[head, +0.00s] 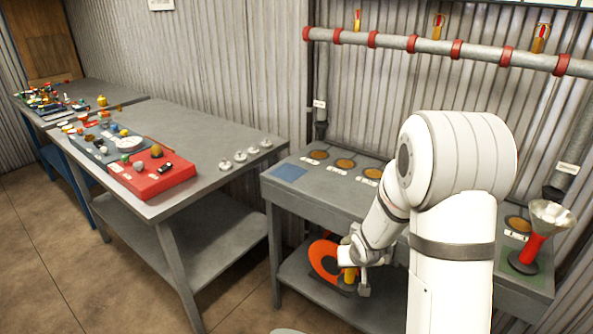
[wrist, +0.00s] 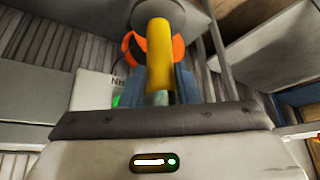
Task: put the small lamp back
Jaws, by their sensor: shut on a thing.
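My gripper (head: 357,277) is low in front of the grey bench in the head view, partly hidden by my arm. It is shut on a yellow cylinder (head: 349,275), which seems to be the small lamp. In the wrist view the yellow lamp body (wrist: 158,50) stands up between the fingers (wrist: 158,88), with a wide grey round part at its top. I cannot tell whether it touches anything below. A larger lamp-like thing (head: 535,240), with a red stem and a silver cone, stands on the bench at right.
An orange and black round thing (head: 324,260) is close behind my gripper, by the bench's lower shelf (head: 310,290). The bench top (head: 318,190) has several labelled round brown pads and a blue square. A table (head: 195,135) at left holds a red tray (head: 160,183) and several silver pieces.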

